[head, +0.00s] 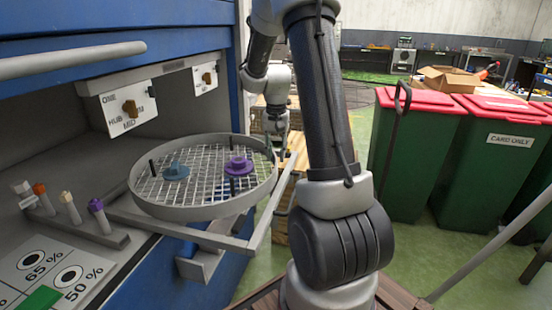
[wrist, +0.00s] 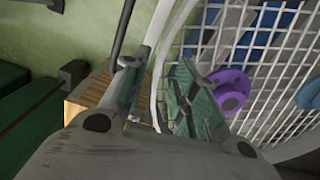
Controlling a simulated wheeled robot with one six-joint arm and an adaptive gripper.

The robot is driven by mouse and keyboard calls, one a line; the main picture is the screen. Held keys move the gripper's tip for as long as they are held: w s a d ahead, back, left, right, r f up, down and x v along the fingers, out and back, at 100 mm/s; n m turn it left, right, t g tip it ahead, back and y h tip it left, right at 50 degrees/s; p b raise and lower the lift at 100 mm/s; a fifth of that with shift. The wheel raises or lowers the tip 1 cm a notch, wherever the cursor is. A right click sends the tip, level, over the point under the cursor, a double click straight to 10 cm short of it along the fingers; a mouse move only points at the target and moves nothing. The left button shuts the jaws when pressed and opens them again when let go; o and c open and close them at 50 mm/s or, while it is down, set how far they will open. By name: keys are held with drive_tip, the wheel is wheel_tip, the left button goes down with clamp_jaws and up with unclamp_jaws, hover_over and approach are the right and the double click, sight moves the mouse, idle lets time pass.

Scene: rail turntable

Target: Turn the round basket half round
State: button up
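The round basket (head: 200,212) has a grey rim and a white wire mesh floor. It sits on a grey rail frame by the blue cabinet. A blue knobbed piece (head: 176,172) lies on the mesh at left and a purple one (head: 238,165) at right. Short black pegs stand at the mesh. My gripper (head: 276,152) is at the basket's right rim. In the wrist view its two fingers (wrist: 157,85) stand apart, one on each side of the rim (wrist: 160,60), with gaps showing. Firm contact cannot be made out.
A grey bar handle (head: 70,60) juts from the cabinet at upper left. Hanging cards with knobs (head: 130,108) are above the basket. A peg rack (head: 85,225) stands at its left. Green bins with red lids (head: 415,150) stand at right beyond my arm.

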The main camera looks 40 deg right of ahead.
drive_tip(key=shift+r, duration=1.2)
